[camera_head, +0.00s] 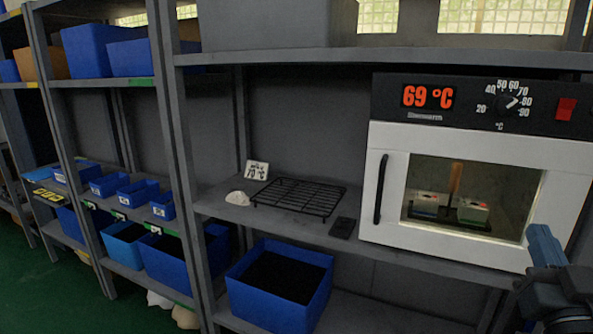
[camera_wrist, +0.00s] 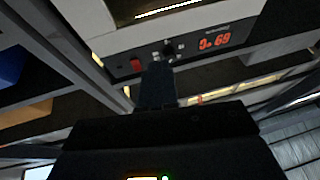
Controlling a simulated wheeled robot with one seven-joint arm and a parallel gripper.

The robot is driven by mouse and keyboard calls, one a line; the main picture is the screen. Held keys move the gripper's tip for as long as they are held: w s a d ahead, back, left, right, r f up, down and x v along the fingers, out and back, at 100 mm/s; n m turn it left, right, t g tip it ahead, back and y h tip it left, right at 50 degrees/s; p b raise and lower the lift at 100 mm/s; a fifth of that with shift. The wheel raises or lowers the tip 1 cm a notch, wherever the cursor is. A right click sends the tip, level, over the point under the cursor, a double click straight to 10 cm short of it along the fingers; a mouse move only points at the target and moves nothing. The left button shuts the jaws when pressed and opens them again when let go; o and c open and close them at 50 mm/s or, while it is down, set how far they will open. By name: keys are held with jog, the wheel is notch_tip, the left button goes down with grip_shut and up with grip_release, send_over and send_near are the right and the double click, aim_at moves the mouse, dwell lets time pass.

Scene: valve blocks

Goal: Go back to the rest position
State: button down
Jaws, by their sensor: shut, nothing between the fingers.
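My gripper (camera_head: 543,244) shows at the lower right edge of the head view, in front of the oven's right lower corner. Its fingers are together with nothing between them. In the wrist view my gripper (camera_wrist: 157,85) points toward the oven's control panel, which appears upside down. The white oven (camera_head: 376,236) stands on the middle shelf with its door closed. Its display (camera_head: 428,97) reads 69 °C, and a dial (camera_head: 511,101) and red switch (camera_head: 566,109) sit to the right. Two valve blocks (camera_head: 427,203) (camera_head: 472,212) show through the door window, with an upright brown handle between them.
A black wire rack (camera_head: 298,197), a 70 °C card (camera_head: 257,170), a white lump (camera_head: 237,198) and a small dark object (camera_head: 342,228) lie left of the oven. Blue bins (camera_head: 241,294) fill the lower shelves. Green floor (camera_head: 75,290) is clear at lower left.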

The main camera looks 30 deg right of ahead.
jog(key=s+a+f+n+y, duration=0.2)
jog(key=s+a+f+y, duration=0.15)
jog(key=a+f, duration=0.4)
jog(key=s+a+f+n+y, duration=0.2)
jog(key=a+f+y, duration=0.25)
jog(key=a, duration=0.55)
jog(key=s+a+f+n+g+y, duration=0.1)
jog(key=s+a+n+y, duration=0.1)
jog(key=s, duration=0.5)
jog(key=s+a+f+n+g+y, duration=0.1)
jog(key=s+a+f+n+y, duration=0.1)
jog(key=s+a+y, duration=0.2)
jog(key=s+a, duration=0.3)
jog(key=shift+s+a+f+y+p, duration=0.2)
jog(key=shift+a+y+p, duration=0.1)
jog(key=shift+y+p, duration=0.1)
